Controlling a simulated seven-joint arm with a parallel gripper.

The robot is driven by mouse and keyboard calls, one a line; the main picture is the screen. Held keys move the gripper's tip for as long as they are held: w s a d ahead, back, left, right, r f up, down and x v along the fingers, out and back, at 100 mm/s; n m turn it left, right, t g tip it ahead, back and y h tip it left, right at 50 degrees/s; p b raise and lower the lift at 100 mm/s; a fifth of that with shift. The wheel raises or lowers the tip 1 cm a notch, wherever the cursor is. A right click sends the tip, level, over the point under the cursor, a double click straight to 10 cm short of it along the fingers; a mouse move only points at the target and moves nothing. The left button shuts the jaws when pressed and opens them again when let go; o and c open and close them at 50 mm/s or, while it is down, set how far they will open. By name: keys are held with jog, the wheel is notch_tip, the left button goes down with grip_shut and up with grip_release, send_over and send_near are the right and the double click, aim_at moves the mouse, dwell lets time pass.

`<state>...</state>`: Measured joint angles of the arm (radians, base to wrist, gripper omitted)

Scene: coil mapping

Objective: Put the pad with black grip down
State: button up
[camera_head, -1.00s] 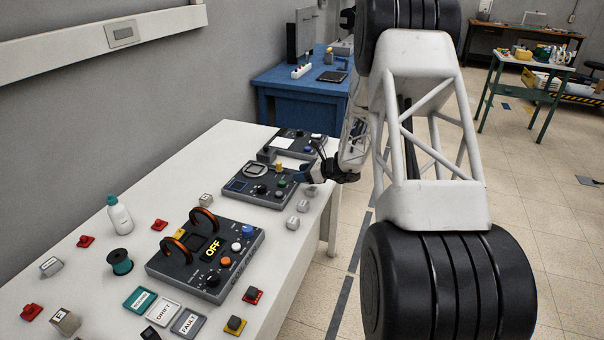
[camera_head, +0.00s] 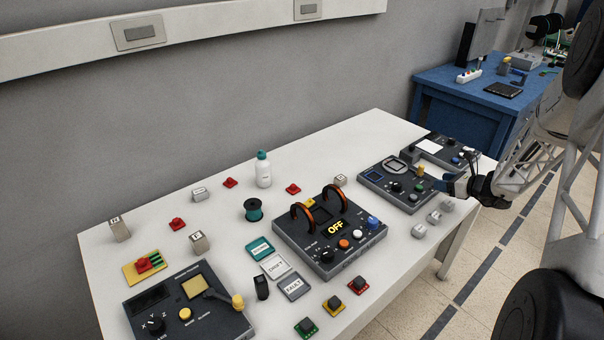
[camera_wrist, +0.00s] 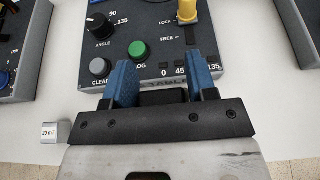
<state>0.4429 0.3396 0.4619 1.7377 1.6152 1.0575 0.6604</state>
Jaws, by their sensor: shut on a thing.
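My gripper (camera_head: 447,184) is at the front right edge of the small dark panel (camera_head: 385,195) at the right of the white table. In the wrist view my gripper (camera_wrist: 163,88) has its two blue fingers on either side of a black block (camera_wrist: 163,97), which looks like a grip. Any pad below that grip is hidden. The fingers lie over the near edge of the panel (camera_wrist: 150,20). That panel has an angle knob, a green button, a grey button and a yellow lock knob (camera_wrist: 187,10). I cannot tell whether the held thing touches it.
Several other pads with black grips stand at the table's front: red (camera_head: 358,285), yellow (camera_head: 333,304) and green (camera_head: 305,327). Grey blocks (camera_head: 434,216) stand near my gripper. A device reading OFF (camera_head: 330,240) is mid-table. A 20 mT block (camera_wrist: 55,132) shows in the wrist view.

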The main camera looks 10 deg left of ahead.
notch_tip(320, 180, up, 10)
jog(key=w+a+n+g+y, duration=0.1)
jog(key=w+a, duration=0.3)
jog(key=a, duration=0.6)
jog(key=w+a+n+g, duration=0.1)
jog(key=w+a, duration=0.3)
jog(key=a, duration=0.7)
jog(key=w+a+n+y, duration=0.1)
jog(key=w+a, duration=0.3)
jog(key=a, duration=0.6)
jog(key=a+n+g+y, duration=0.1)
jog(key=a+g, duration=0.1)
jog(key=a, duration=2.4)
jog(key=shift+n+g, duration=0.3)
jog(key=f, duration=0.3)
jog(key=a+f, duration=0.1)
jog(key=f, duration=0.1)
jog(key=shift+f, duration=0.25)
jog(key=shift+f, duration=3.1)
jog(key=shift+f, duration=0.1)
